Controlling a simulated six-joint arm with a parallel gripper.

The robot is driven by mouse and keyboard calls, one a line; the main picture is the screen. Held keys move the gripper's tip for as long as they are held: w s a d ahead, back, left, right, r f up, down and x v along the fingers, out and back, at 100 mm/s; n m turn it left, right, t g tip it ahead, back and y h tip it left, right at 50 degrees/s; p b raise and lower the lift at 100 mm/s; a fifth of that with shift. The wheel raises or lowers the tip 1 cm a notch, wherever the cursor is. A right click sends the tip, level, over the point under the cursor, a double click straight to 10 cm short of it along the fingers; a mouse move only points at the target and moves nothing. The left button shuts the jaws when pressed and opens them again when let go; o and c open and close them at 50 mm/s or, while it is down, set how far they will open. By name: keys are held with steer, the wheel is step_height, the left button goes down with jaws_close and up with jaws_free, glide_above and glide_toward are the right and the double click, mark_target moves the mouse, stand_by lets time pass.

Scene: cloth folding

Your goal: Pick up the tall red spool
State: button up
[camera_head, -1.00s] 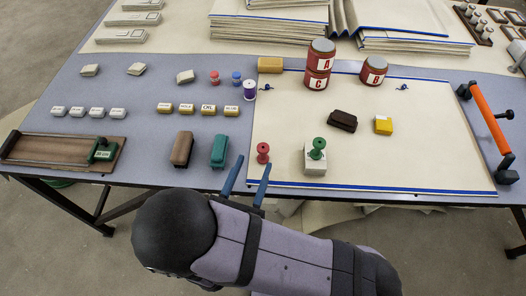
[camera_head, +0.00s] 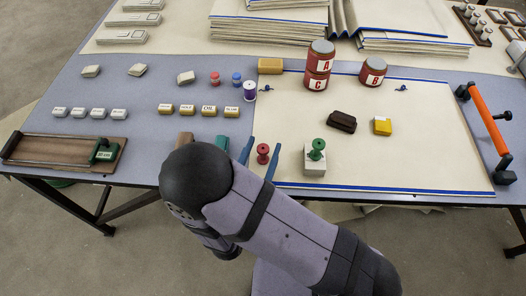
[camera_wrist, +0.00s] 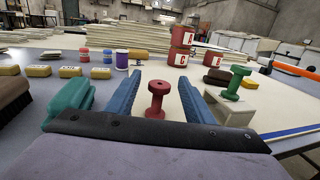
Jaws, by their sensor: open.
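The tall red spool (camera_head: 263,153) stands upright near the front left corner of the cream cloth. In the wrist view the red spool (camera_wrist: 157,99) stands between the two blue fingers. My gripper (camera_head: 262,157) is open, with one finger on each side of the spool. It also shows in the wrist view (camera_wrist: 160,92), where gaps are visible between the spool and both fingers. A smaller red spool (camera_head: 215,79) stands farther back on the blue-grey table.
A green spool (camera_head: 317,149) stands on a white block (camera_head: 314,166) just right of my gripper. A green brush-like block (camera_wrist: 70,103) lies close to the left finger. Cans (camera_head: 318,66) stand farther back. The cloth (camera_head: 420,140) is bare at right.

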mark_target(263, 148)
steer(key=shift+w, duration=0.3)
steer(key=c, duration=1.1)
steer(key=shift+r+p, duration=0.8)
steer(key=shift+r, duration=4.25)
